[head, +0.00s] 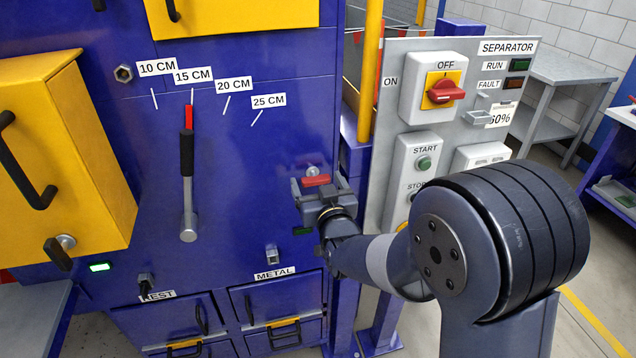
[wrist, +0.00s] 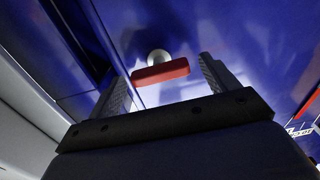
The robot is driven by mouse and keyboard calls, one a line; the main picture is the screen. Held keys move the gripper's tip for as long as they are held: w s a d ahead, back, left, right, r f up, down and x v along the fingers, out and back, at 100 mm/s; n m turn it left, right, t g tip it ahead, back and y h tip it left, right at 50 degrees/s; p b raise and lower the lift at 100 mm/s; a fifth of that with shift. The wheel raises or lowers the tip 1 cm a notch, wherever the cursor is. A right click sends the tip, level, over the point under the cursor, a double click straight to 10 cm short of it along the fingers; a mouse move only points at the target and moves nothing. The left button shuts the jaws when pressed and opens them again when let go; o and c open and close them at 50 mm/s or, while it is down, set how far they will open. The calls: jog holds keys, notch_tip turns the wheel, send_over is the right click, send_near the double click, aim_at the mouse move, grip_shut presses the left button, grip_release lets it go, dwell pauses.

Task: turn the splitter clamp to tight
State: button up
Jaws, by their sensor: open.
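The splitter clamp appears to be the small red bar handle (head: 316,181) on the blue panel, right of the scale lever. Its red bar (wrist: 160,72) lies nearly level in the wrist view, in front of a round grey boss (wrist: 158,57). No tight or loose marking can be read by it. My gripper (head: 318,187) is at the clamp. In the wrist view my gripper (wrist: 165,85) is open, with one finger on each side of the red bar. The bar appears between the fingers; I cannot tell whether either touches it.
A splitter lever (head: 188,185) points up at the 15 CM mark. The separator control panel (head: 385,150) with a red switch (head: 446,92) stands right of the clamp. A yellow box (head: 65,160) juts out at left. Drawers, one labelled METAL (head: 275,273), are below.

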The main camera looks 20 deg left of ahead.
jog(key=c, duration=1)
jog(key=shift+f+m+b, duration=0.15)
jog(key=shift+m+b, duration=0.15)
jog(key=shift+b, duration=0.25)
jog(key=shift+d+m+b, duration=0.1)
jog(key=shift+m+b, duration=8.5)
jog(key=shift+b, duration=2.5)
jog(key=shift+m, duration=0.3)
jog(key=o, duration=1)
jog(key=shift+w, duration=0.1)
